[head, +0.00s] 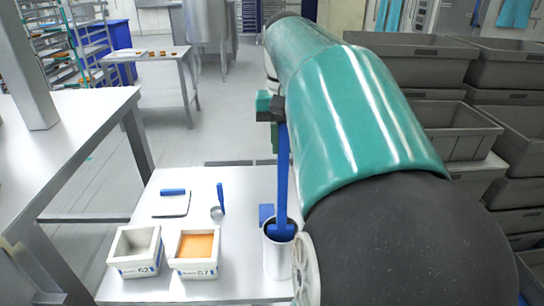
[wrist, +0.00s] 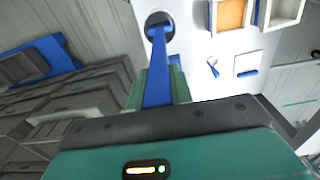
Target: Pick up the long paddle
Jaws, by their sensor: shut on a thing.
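The long blue paddle (head: 283,180) stands nearly upright, its lower end in the dark opening of a white cylindrical holder (head: 278,262). How deep it reaches inside is hidden. My gripper (head: 277,122) is shut on the paddle's upper part, above the table. In the wrist view, the green fingers of my gripper (wrist: 158,88) lie on both sides of the blue paddle (wrist: 158,65), which runs away to the holder's opening (wrist: 152,18).
On the white table (head: 240,190) stand a box with a grey inside (head: 135,250) and a box with orange contents (head: 195,252). A small blue-handled scoop (head: 219,200) and a flat scraper (head: 172,203) lie behind them. Stacked grey crates (head: 460,130) fill the right.

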